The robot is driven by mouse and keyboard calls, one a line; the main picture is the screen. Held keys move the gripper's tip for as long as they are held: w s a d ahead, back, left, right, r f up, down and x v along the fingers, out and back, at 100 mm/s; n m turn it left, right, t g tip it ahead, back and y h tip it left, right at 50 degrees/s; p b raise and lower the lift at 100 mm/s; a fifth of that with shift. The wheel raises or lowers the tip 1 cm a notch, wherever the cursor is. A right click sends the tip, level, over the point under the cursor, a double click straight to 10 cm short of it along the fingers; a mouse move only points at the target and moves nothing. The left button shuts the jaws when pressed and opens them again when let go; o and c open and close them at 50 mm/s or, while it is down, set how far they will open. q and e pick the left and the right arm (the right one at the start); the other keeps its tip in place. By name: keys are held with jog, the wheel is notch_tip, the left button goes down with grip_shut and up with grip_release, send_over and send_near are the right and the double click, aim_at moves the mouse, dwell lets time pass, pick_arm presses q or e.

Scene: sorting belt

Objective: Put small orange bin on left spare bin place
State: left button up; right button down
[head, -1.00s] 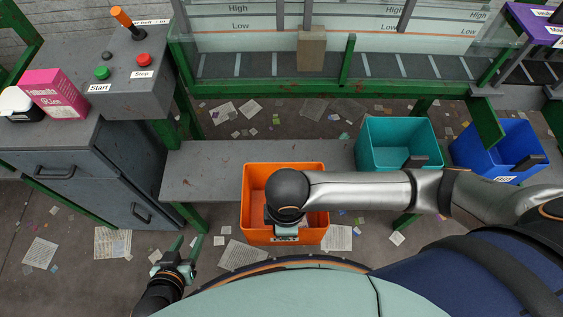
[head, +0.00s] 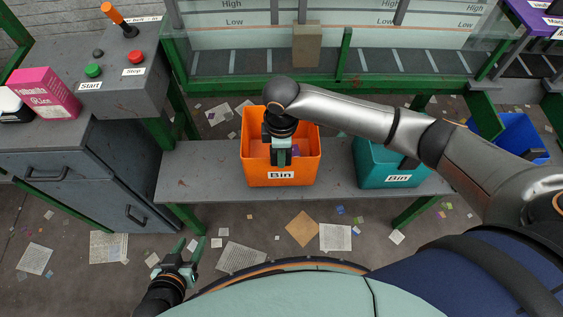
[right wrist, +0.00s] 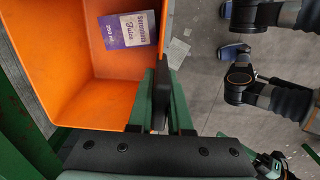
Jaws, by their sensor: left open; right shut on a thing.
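The small orange bin (head: 254,174), labelled "Bin", is upright over the grey bench (head: 190,178), left of the teal bin. I cannot tell whether it touches the bench top. My right gripper (head: 281,156) is shut on its near wall, fingers pointing down. The right wrist view shows the fingers (right wrist: 160,98) at the edge of the orange bin (right wrist: 55,60), with a purple printed packet (right wrist: 128,30) inside. My left gripper (head: 189,248) is open and empty, low over the floor at lower left. No separate marking of the left spare place shows.
The teal bin (head: 372,178) stands on the bench to the right, partly behind my right arm. A blue bin (head: 519,130) is further right. The bench is bare left of the orange bin. A grey cabinet (head: 80,185) with a button box (head: 130,85) stands at left.

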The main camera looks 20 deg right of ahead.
notch_tip(320, 180, down, 3)
jog(key=shift+s+f+b, duration=0.1)
jog(key=shift+f+b, duration=0.1)
jog(key=shift+b, duration=0.1)
jog(key=shift+f, duration=0.1)
jog(key=c, duration=0.8)
grip_release()
jog(key=shift+c, duration=0.2)
